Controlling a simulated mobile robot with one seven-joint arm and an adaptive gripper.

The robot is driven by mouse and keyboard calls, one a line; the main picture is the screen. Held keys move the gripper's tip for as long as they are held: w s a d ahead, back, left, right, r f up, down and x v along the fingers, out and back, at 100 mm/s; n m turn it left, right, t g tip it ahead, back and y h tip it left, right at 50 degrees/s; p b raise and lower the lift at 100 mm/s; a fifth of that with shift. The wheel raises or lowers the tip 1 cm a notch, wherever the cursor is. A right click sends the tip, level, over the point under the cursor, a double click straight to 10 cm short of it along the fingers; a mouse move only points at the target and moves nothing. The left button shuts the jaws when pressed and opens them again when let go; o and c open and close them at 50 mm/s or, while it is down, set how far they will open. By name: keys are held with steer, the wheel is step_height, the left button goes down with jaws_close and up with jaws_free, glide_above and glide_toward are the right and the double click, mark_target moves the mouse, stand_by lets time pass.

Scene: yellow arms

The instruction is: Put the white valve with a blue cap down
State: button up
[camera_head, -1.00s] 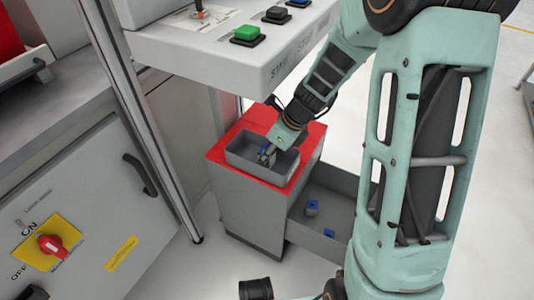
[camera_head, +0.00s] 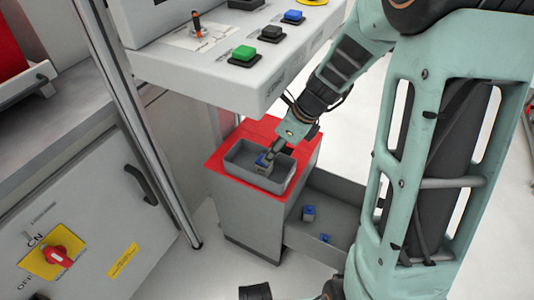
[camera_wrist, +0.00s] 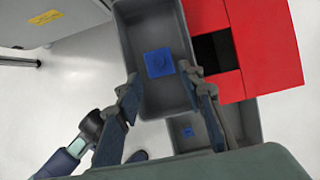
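The white valve with a blue cap (camera_head: 263,164) stands in the grey tray (camera_head: 236,168) on the red-topped cabinet. In the wrist view its square blue cap (camera_wrist: 159,63) faces the camera inside the tray, and the white body is hidden beneath it. My gripper (camera_head: 270,156) points down into the tray at the valve. In the wrist view my gripper (camera_wrist: 160,76) has its fingers apart on either side of the cap, with a visible gap on each side.
An open grey drawer (camera_head: 318,237) below holds two more blue-capped pieces (camera_head: 308,213). A control panel with buttons (camera_head: 244,54) overhangs behind the tray. A metal post (camera_head: 142,135) stands to the left. The red top (camera_head: 262,127) surrounds the tray.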

steer(key=p+v, duration=0.1)
steer(key=v, duration=0.3)
steer(key=shift+s+r, duration=0.1)
steer(key=shift+r, duration=0.05)
